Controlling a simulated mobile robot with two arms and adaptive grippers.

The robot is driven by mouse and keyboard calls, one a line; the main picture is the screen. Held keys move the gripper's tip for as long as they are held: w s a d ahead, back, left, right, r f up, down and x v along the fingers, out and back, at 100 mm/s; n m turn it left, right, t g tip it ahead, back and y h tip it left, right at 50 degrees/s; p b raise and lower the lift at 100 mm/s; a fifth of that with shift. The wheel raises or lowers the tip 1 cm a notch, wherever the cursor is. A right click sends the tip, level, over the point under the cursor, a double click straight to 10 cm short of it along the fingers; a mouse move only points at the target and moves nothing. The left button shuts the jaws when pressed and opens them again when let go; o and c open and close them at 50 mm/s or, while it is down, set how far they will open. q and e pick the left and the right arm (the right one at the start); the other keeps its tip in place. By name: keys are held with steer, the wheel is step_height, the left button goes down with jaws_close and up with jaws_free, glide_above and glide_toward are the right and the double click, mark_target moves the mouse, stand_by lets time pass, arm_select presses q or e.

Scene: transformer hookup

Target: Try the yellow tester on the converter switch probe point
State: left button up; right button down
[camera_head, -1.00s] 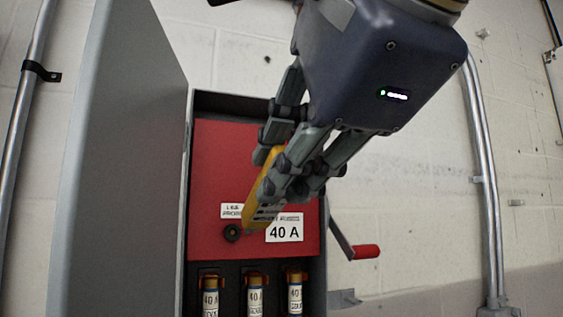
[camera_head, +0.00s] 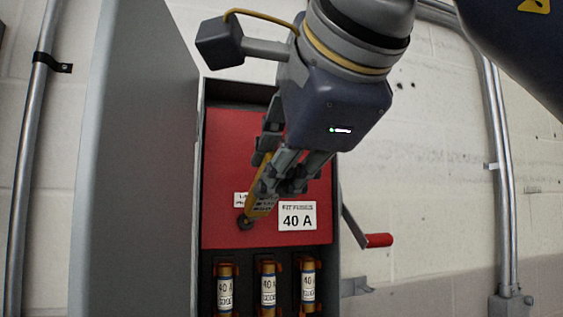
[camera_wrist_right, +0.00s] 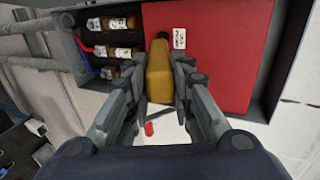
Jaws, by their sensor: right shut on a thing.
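My right gripper (camera_head: 279,172) is shut on the yellow tester (camera_head: 262,202), in front of the red panel (camera_head: 225,160) of the open switch box. The tester's lower end is at the dark round probe point (camera_head: 244,222), left of the 40 A label (camera_head: 297,216). Whether the tip touches it I cannot tell. In the right wrist view the yellow tester (camera_wrist_right: 160,75) lies between the two fingers, its dark tip pointing away from me and covering the probe point. My left gripper is not in view.
Several fuses (camera_head: 268,287) stand below the red panel. The grey door (camera_head: 140,160) hangs open at the left. A red-handled lever (camera_head: 378,240) sticks out at the right side of the box. Metal conduits (camera_head: 505,180) run along the wall.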

steer(key=shift+w+a, duration=0.15)
steer(key=shift+w, duration=0.35)
stand_by(1.5)
